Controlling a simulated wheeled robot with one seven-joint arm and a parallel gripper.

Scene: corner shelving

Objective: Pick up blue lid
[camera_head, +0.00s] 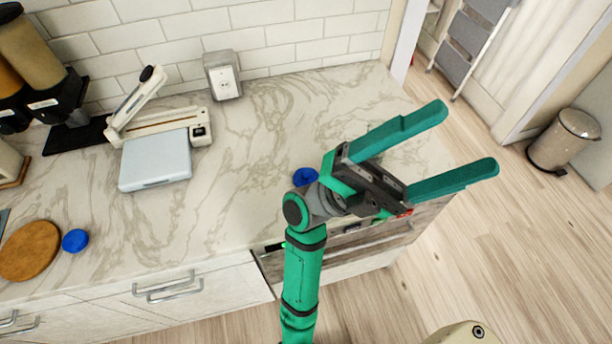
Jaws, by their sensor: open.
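A round blue lid (75,240) lies on the marble counter at the left, just right of a round wooden board. A second blue round thing (304,177) lies on the counter right beside my arm's wrist and is partly hidden by it. I cannot tell whether it is also a lid. My gripper (470,140) is open and empty, its two green fingers spread apart and pointing right. It is up over the right end of the counter and its edge, away from the left lid.
The marble counter (245,190) is bare in its middle. A white sealer-like device (155,160) stands at the back left, beside dispensers (40,60). The wooden board (31,250) lies at the left. Drawer handles (165,288) stick out in front. A bin (563,140) stands on the floor.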

